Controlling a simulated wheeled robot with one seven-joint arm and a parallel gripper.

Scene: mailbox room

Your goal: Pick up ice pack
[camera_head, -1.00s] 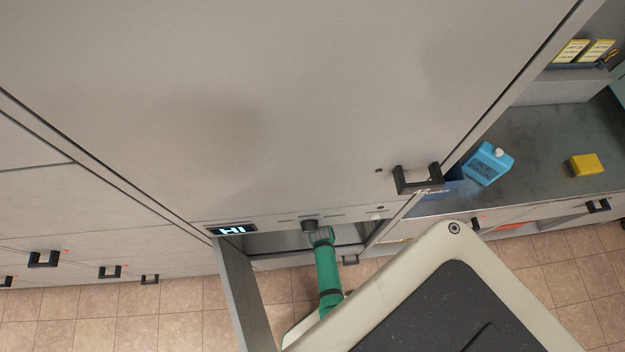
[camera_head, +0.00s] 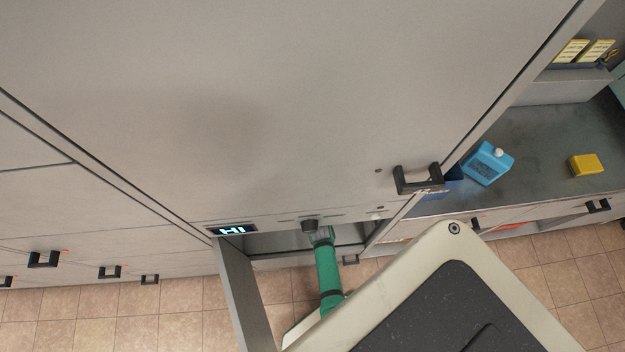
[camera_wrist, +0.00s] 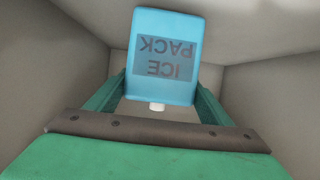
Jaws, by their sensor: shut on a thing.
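A light blue ice pack (camera_wrist: 165,30) with a white cap and dark "ICE PACK" lettering is in the wrist view, upside down in the picture. My green gripper (camera_wrist: 162,95) has a finger on each side of it and is shut on it. Grey walls surround it on several sides. In the head view my green arm (camera_head: 326,275) reaches into an open compartment (camera_head: 236,290) under the big grey panel. My fingers and the held pack are hidden there. Another blue ice pack (camera_head: 487,165) with a white cap rests on the dark counter at the right.
A yellow block (camera_head: 586,165) lies on the counter (camera_head: 530,150). A black handle (camera_head: 418,180) sticks out from the panel's lower right. A lit display (camera_head: 233,230) is beside the compartment. Drawers with black handles (camera_head: 43,259) line the left. Tiled floor (camera_head: 130,320) shows below.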

